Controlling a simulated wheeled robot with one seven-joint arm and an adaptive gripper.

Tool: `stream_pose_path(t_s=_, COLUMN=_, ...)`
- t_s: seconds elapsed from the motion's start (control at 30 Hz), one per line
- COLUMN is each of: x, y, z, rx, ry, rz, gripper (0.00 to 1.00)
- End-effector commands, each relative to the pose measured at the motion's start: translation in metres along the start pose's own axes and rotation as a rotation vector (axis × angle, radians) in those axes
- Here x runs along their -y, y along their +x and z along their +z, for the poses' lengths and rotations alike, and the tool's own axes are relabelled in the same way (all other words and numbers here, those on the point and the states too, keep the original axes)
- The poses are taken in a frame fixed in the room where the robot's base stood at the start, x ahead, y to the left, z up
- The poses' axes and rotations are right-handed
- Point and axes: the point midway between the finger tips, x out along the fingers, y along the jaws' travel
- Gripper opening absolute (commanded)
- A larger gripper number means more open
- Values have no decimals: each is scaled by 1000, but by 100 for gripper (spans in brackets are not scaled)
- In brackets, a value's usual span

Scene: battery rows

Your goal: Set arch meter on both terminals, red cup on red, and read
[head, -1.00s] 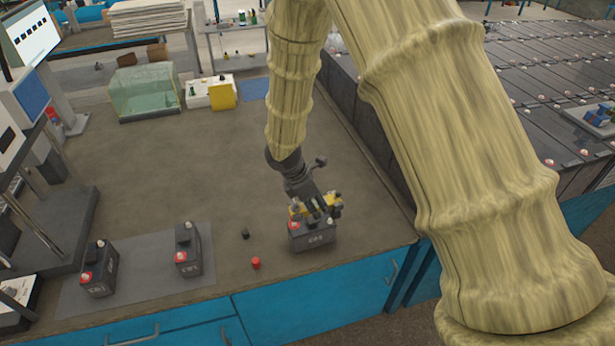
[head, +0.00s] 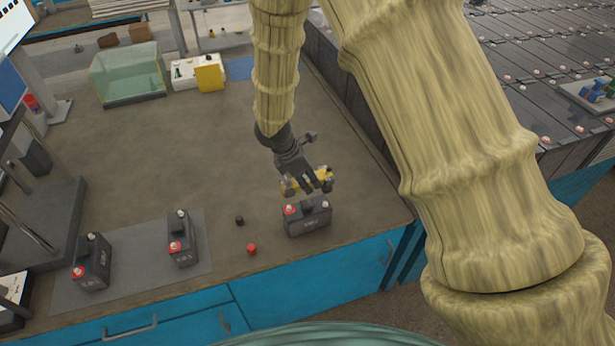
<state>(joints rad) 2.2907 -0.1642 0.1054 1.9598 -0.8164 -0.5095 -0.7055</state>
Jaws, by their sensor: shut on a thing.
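My gripper (head: 318,185) is shut on the yellow arch meter (head: 296,184). The meter shows just above and behind the nearest battery (head: 307,219) in the picture, apart from its terminals. That battery is dark and upright near the bench's front edge. Its red terminal (head: 290,209) is at left and its pale terminal (head: 325,204) at right, both uncovered. Which end of the meter has the red cup is too small to tell, and its reading is not visible.
A red cap (head: 252,249) and a black cap (head: 239,221) lie on the bench left of the battery. Two more batteries (head: 182,243) (head: 92,266) stand on a grey mat (head: 142,278). A clear greenish box (head: 128,76) stands at the back. The bench middle is clear.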

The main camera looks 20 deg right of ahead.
Motion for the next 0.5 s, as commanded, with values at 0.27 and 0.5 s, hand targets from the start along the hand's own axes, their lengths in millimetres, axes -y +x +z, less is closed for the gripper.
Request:
stream_pose_path(t_s=0.27, x=0, y=21, z=-9, rx=0, ry=0, rz=1, gripper=1)
stream_pose_path(t_s=0.5, x=0, y=38, z=-16, rx=0, ry=0, rz=0, gripper=1)
